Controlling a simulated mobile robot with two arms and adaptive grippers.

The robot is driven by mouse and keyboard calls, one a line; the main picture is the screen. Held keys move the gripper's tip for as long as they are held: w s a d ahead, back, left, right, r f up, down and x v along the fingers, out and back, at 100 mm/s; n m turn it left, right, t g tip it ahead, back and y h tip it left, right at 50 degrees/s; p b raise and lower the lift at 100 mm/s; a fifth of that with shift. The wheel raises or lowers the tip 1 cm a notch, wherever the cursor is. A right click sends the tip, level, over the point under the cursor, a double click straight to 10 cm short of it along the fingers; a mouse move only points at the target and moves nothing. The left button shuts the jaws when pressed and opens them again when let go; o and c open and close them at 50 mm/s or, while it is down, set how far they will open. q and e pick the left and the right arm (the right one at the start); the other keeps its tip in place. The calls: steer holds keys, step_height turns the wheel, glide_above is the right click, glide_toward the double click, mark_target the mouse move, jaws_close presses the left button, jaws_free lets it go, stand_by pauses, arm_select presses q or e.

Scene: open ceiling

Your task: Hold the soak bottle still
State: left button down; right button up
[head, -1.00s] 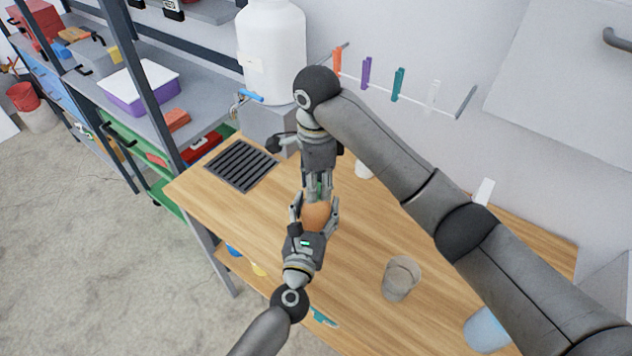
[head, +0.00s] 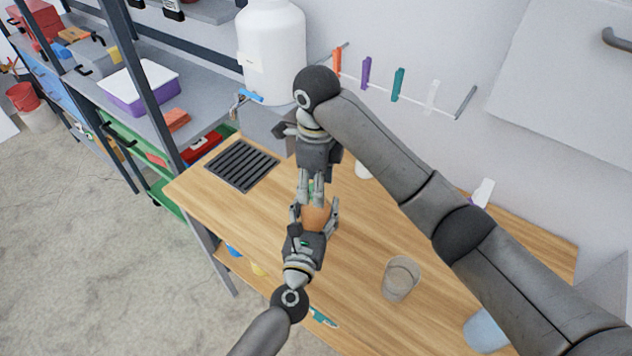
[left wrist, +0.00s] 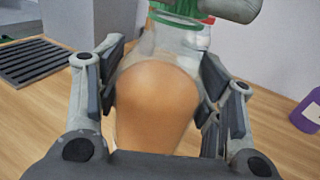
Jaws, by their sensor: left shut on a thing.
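The soak bottle (head: 315,217) has an orange-brown body, with a pale, clear-looking shoulder and green at its top in the left wrist view (left wrist: 158,100). My left gripper (head: 316,208) is shut around the body, with finger pads on both sides in the left wrist view. The bottle stands over the wooden worktop; its base is hidden. My right gripper (head: 311,198) reaches down from above, with its fingers at the green top of the bottle. How tightly those fingers close on it does not show.
A clear cup (head: 401,279) stands on the worktop (head: 350,250) to the right. A black drain grate (head: 241,165) lies left, by a large white container (head: 271,50). A purple bottle (left wrist: 307,110) shows at right in the left wrist view. Coloured pegs hang on a wall line.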

steer(key=shift+r, duration=2.25)
steer(key=shift+c, duration=0.3)
